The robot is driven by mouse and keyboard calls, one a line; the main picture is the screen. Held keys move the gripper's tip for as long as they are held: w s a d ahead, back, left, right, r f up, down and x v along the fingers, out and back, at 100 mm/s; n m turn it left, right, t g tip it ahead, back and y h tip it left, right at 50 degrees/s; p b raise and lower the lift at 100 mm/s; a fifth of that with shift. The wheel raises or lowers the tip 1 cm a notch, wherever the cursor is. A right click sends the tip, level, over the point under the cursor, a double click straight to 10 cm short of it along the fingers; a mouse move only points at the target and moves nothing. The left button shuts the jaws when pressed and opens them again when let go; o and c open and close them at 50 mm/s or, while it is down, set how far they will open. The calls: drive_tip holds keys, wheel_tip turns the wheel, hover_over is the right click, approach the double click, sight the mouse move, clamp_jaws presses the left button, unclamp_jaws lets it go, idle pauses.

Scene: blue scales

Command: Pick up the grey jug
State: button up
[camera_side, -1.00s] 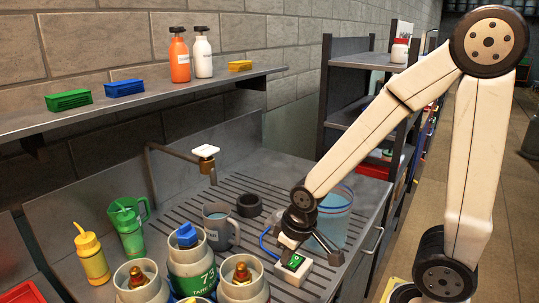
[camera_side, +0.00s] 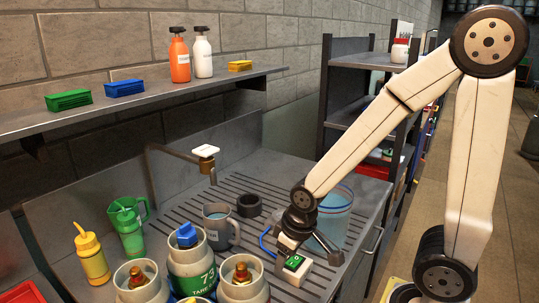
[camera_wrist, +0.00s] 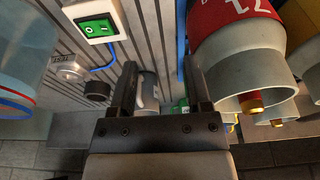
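The grey jug (camera_side: 217,232) stands upright on the slatted drain top in the side view, with its handle toward the right. Bluish contents show at its mouth. In the wrist view, part of the jug (camera_wrist: 148,92) shows between my fingers, farther off; its lower part is hidden by my gripper body. My gripper (camera_wrist: 159,68) is open and empty, its two dark fingers spread apart. In the side view, my gripper (camera_side: 308,236) is to the right of the jug and apart from it, near the switch box.
A green-topped switch box (camera_side: 294,265) sits close below my gripper. A clear blue-rimmed container (camera_side: 338,210) stands behind it. A dark ring (camera_side: 249,204) lies beside the jug. Several cylinders, including a green-banded one (camera_side: 193,268), stand in front. A tap (camera_side: 205,152) rises behind.

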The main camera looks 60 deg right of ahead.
drive_tip(key=m+g+y, duration=0.2)
drive_tip(key=m+y, duration=0.2)
drive_tip(key=m, duration=1.6)
approach(224, 230)
drive_tip(key=shift+s+d+f, duration=0.25)
drive_tip(key=shift+s+f, duration=0.2)
drive_tip(key=shift+s, duration=0.25)
drive_tip(key=shift+s+d+f, duration=0.3)
drive_tip(key=shift+s+f, duration=0.1)
drive_tip(key=shift+s, duration=0.25)
drive_tip(key=shift+s+d+f, duration=0.25)
drive_tip(key=shift+s+f, duration=0.2)
drive_tip(key=shift+s, duration=0.25)
drive_tip(key=shift+f, duration=0.1)
drive_tip(key=shift+x, duration=1.25)
drive_tip(key=shift+a, duration=0.15)
drive_tip(key=shift+x, duration=2.55)
